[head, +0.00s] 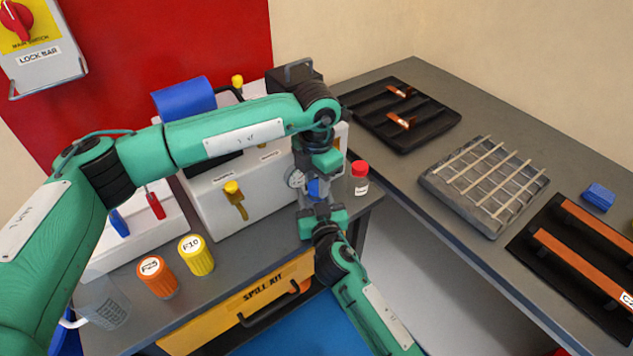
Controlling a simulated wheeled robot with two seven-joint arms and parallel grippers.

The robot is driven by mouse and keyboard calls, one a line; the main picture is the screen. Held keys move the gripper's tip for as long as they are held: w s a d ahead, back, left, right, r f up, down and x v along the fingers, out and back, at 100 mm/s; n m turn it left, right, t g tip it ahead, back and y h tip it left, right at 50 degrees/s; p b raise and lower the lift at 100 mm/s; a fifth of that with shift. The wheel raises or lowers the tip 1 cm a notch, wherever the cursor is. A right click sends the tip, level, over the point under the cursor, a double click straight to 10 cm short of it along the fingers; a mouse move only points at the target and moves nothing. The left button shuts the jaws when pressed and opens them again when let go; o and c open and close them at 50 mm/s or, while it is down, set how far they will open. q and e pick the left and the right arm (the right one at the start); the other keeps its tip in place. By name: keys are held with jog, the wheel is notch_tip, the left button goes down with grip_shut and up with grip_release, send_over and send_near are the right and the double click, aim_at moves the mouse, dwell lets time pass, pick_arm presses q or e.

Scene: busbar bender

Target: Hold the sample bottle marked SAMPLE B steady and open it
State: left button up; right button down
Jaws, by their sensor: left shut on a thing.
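A small blue thing (318,188), perhaps a bottle or its cap, shows between my two grippers near the bench's right front corner. Its outline is mostly hidden and no marking can be read. My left gripper (316,178) comes down from above and is shut on it. My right gripper (318,204) comes up from the front, close against the left one; whether its jaws are shut or touch the blue thing cannot be told. A bottle with a red cap (359,178) stands upright on the bench just right of the grippers; its label is too small to read.
A pale machine (215,195) with a yellow lever stands behind my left arm. Orange (158,278) and yellow (196,256) jars and a clear jug (103,303) stand at left. On the right bench are a black tray (437,126), a rack (485,185) and a blue block (598,197).

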aim_at(316, 185)
pick_arm(q)
jog(key=shift+r, duration=0.65)
jog(key=shift+r, duration=2.05)
pick_arm(e)
jog(key=c, duration=0.7)
grip_release()
jog(key=shift+o, duration=0.2)
pick_arm(q)
jog(key=shift+f, duration=0.15)
pick_arm(e)
jog(key=shift+s+d, duration=0.1)
jog(key=shift+s, duration=0.35)
pick_arm(q)
jog(key=shift+f+b, duration=0.85)
jog(key=shift+b, duration=0.15)
pick_arm(e)
jog(key=v, duration=1.1)
